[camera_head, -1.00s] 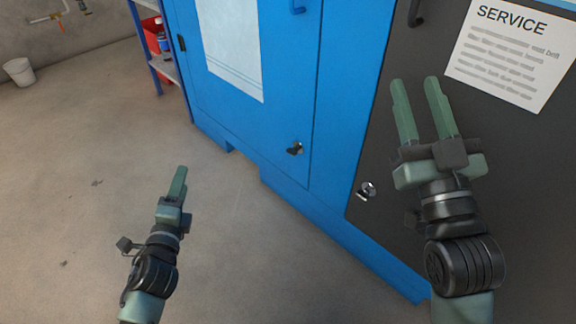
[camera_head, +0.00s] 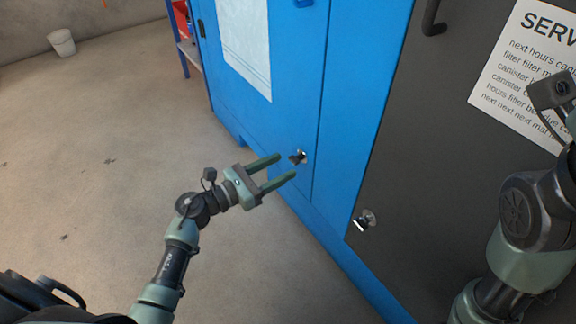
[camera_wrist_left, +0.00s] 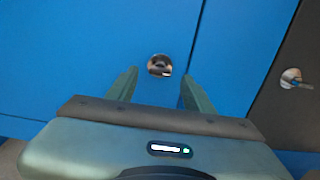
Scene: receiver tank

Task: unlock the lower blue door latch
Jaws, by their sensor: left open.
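The lower blue door latch (camera_head: 298,157) is a small dark key-like handle on a round silver plate, low on the blue door (camera_head: 275,120) near its right edge. It also shows in the left wrist view (camera_wrist_left: 160,66), ahead of and between the two fingers. My left gripper (camera_head: 284,167) is open and empty, its green fingers pointing at the latch with a small gap that I cannot measure. In the left wrist view the fingertips (camera_wrist_left: 158,82) lie either side of it.
A similar silver latch (camera_head: 366,220) sits on the dark grey door (camera_head: 420,150) to the right, below a service notice (camera_head: 525,75). A shelf (camera_head: 188,48) and a white bucket (camera_head: 62,43) stand at the back left. The floor (camera_head: 100,180) on the left is clear.

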